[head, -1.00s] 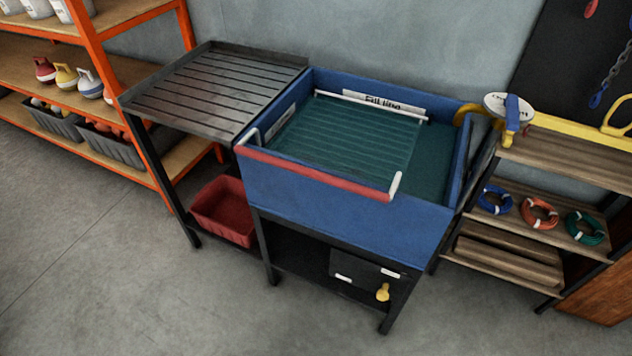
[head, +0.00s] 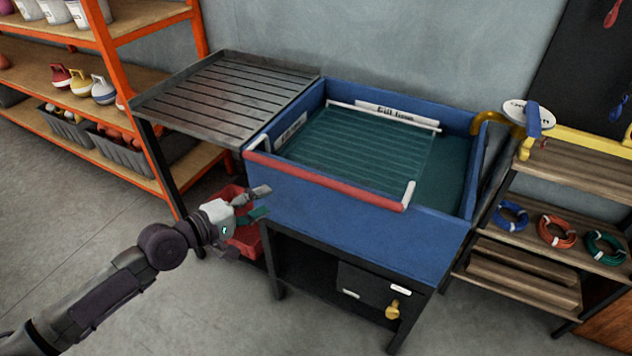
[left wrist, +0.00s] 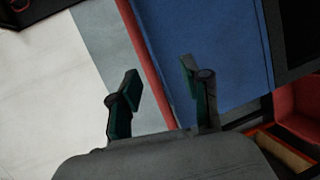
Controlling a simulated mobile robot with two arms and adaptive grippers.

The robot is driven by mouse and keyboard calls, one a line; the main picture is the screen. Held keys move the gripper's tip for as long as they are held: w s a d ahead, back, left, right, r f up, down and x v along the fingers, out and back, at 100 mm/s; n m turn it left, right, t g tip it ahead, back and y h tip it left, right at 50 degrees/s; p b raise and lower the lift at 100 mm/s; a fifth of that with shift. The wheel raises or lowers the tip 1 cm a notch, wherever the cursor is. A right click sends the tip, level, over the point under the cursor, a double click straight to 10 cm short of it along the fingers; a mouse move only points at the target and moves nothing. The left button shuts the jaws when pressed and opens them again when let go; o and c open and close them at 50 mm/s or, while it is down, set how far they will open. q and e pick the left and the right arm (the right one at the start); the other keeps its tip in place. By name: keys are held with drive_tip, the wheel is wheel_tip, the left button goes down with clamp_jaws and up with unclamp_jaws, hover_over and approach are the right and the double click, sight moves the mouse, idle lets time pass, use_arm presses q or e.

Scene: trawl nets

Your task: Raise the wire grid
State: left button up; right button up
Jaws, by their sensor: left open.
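The wire grid (head: 352,148) lies low in the blue tank (head: 345,217), under greenish water, in the head view. Its white end rod runs along the back. A red bar (head: 325,183) with white upright ends runs along the tank's front edge. My left gripper (head: 266,201) is open and empty, in front of the tank's front left corner and apart from the red bar. In the left wrist view its two fingers (left wrist: 160,85) are spread, with the red bar (left wrist: 146,62) and blue tank wall (left wrist: 205,45) beyond them. My right gripper is in neither view.
A slatted drain table (head: 225,95) adjoins the tank on the left. A red bin (head: 245,238) stands below it, partly behind my gripper. An orange shelf rack (head: 110,50) is at left. A wooden shelf (head: 545,215) with coiled ropes is at right. Open floor lies in front.

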sight(311, 180)
use_arm(q)
drive_tip(key=shift+h, duration=0.5)
drive_tip(key=w+d, duration=0.2)
drive_tip(key=d, duration=0.2)
drive_tip(key=w+d, duration=0.3)
drive_tip(key=d, duration=0.1)
drive_tip(key=w+d, duration=0.2)
drive_tip(key=d, duration=0.1)
drive_tip(key=shift+w+d+r+p, duration=0.25)
drive_tip(key=shift+d+p, duration=0.1)
drive_tip(key=shift+d, duration=0.05)
clamp_jaws()
